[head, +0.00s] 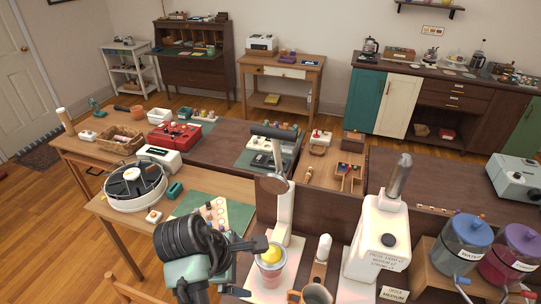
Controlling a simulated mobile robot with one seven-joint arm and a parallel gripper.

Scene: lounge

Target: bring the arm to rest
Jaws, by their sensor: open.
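My gripper (252,268) is in the lower middle of the head view, reaching in from the left with its dark fingers apart. It is open, and I see nothing held in it. Just right of the fingers stands a pale pinkish cup (270,278) with a round yellow piece (271,254) at its top. I cannot tell whether a finger touches the cup. The cup is at the foot of a white stand (284,215) with a dark lever arm (272,131) above.
A mug (317,293) stands right of the cup. Farther right are a white machine (376,240) with a metal cylinder, a blue dispenser (462,243) and a purple dispenser (512,252). Left is a round divided tray (135,187) and a green mat (190,208). Wooden floor lies open at far left.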

